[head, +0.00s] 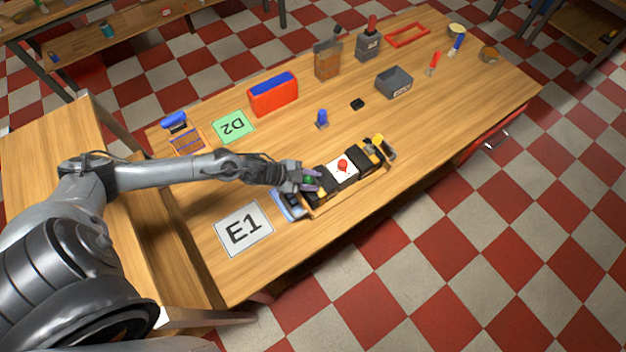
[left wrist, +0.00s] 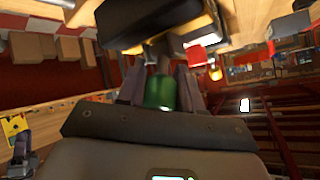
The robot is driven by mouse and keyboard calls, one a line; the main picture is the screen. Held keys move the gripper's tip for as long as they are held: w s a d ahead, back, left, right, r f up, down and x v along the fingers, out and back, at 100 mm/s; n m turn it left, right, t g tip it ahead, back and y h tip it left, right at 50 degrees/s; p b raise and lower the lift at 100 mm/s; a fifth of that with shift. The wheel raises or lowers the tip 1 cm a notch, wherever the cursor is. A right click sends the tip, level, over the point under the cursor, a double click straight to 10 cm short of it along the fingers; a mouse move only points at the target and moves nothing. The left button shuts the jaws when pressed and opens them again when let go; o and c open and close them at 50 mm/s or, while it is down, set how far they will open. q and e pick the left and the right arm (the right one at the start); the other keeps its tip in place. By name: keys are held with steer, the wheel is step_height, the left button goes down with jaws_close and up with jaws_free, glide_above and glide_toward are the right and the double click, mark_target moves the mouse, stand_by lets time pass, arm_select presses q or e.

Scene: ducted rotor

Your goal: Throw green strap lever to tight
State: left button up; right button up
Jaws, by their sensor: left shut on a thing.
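The green strap lever (left wrist: 160,92) shows in the left wrist view as a green cylinder between my left gripper's fingers. My left gripper (left wrist: 160,85) is shut on it. In the head view my left gripper (head: 306,181) is at the left end of the ducted-rotor assembly (head: 345,175), and only a small bit of green shows there. The assembly has black blocks, a white plate with a red knob (head: 343,165), and yellow parts at its right end. The strap itself is mostly hidden by the gripper. My right gripper is not in view.
A white E1 card (head: 243,229) lies in front and left, a green D2 card (head: 233,126) behind. A red and blue box (head: 273,95), a blue knob (head: 322,119) and a grey box (head: 394,82) stand behind the assembly. The table's front right is clear.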

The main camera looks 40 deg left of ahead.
arm_select(q)
steer(key=shift+s+f+t, duration=0.1)
steer(key=shift+t, duration=0.5)
steer(key=o, duration=1)
steer(key=shift+c, duration=0.2)
steer(key=shift+s+a+r, duration=0.2)
steer(key=shift+s+a, duration=0.05)
steer(key=shift+s, duration=0.05)
steer(key=v, duration=1)
steer(key=shift+p, duration=0.35)
